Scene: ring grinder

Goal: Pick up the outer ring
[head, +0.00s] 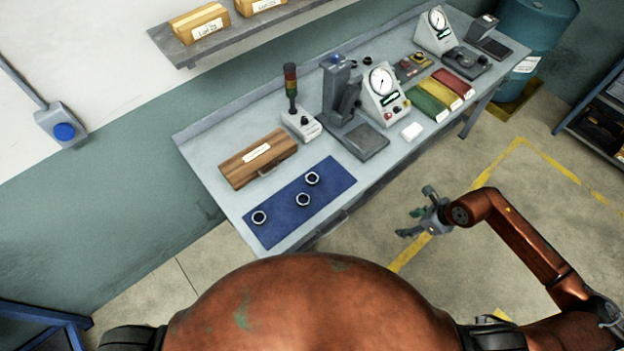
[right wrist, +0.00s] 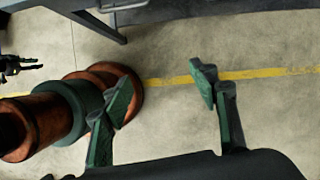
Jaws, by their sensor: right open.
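Three small metal rings lie apart on a blue mat (head: 281,222) on the workbench: one at the left (head: 260,217), one in the middle (head: 303,199) and one at the upper right (head: 312,178). From here I cannot tell which of them is the outer ring. My right gripper (head: 410,222) is open and empty, out over the floor to the right of the bench front.
Behind the mat is a wooden box (head: 259,158). Along the bench stand a signal tower (head: 300,122), a grey press-like stand (head: 345,110), dial gauges (head: 384,95) and coloured bins (head: 440,93). A shelf (head: 215,40) hangs above. Floor before the bench is free.

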